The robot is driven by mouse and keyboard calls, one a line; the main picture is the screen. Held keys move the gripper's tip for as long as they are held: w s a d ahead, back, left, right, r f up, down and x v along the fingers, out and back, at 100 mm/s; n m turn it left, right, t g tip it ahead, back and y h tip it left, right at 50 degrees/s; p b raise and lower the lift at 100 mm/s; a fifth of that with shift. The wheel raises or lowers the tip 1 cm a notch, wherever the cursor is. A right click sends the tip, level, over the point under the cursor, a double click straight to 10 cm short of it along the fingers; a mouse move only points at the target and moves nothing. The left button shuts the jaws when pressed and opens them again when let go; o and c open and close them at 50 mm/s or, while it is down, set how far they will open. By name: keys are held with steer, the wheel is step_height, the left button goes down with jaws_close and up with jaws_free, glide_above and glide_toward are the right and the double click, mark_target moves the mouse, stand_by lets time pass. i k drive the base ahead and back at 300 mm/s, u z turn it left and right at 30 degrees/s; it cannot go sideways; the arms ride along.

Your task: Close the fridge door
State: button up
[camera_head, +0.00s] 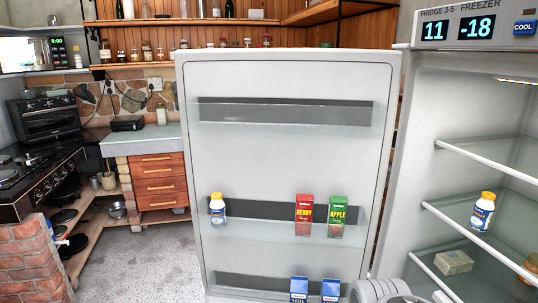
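The fridge door (285,155) stands wide open in the middle of the view, its inner side facing me. Its middle shelf holds a white bottle with a yellow cap (217,208), a red berry carton (304,215) and a green apple carton (338,216). Two blue-and-white cartons (314,289) stand low on the door. The fridge (425,130) is at the right, its interior open, with a display on top. A rounded grey-white part at the bottom, in front of the door, seems to be my arm. My gripper's fingers do not show.
Inside the fridge, glass shelves (480,165) hold a white bottle with a yellow cap (482,211) and a pale block (453,262). A stove (45,185), wooden drawers (160,187) and a brick plinth (35,260) are at the left. Grey floor (160,260) is clear left of the door.

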mark_target(261, 128)
steer(key=u, duration=1.35)
steer(key=i, duration=3.9)
steer(key=z, duration=3.25)
steer(key=i, duration=1)
steer(key=z, duration=2.15)
